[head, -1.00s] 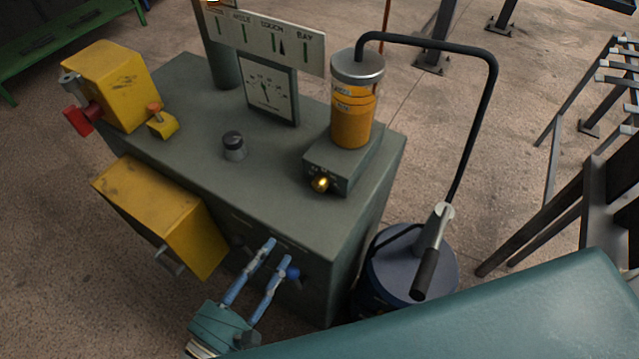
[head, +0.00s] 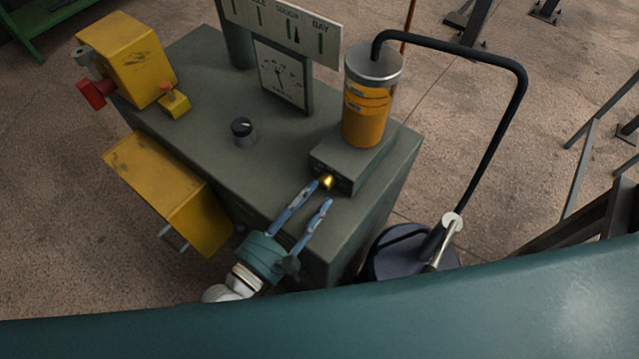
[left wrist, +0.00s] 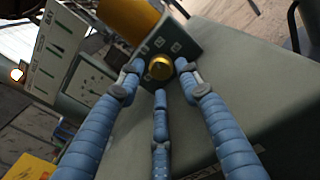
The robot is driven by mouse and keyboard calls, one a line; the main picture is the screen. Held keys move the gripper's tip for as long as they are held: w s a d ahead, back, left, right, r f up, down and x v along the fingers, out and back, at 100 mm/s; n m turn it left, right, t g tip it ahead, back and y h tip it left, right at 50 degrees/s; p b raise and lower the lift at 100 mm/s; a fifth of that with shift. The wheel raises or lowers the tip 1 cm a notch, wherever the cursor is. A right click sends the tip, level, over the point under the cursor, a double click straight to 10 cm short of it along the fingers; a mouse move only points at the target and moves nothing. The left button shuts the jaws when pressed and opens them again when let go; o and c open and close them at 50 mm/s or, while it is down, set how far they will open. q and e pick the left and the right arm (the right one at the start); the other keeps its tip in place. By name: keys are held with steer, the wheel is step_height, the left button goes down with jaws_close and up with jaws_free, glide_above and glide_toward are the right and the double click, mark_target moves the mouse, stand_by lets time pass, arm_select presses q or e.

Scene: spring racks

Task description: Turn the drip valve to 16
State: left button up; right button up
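The drip valve appears as a small brass knob (head: 327,181) on the front of a grey block (head: 337,165) under a cylinder of orange liquid (head: 367,115). My left gripper (head: 321,191) is in front of the knob with its blue fingers spread. In the left wrist view the brass knob (left wrist: 160,67) lies between and just beyond the fingertips of the open gripper (left wrist: 158,76). I cannot tell whether any finger touches it. Small marks surround the knob, but their numbers and the knob's setting are unreadable. My right gripper is not in view.
A black knob (head: 243,131) and a gauge (head: 283,75) stand on the grey cabinet top (head: 195,70). Yellow boxes (head: 165,190) are at the left. A black bent pipe (head: 490,130) rises at the right beside a dark drum (head: 385,262).

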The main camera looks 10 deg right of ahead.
mark_target(323, 186)
arm_select(q)
steer(key=shift+x, duration=1.6)
steer(key=shift+c, duration=0.3)
steer(key=c, duration=0.8)
steer(key=shift+m, duration=1.5)
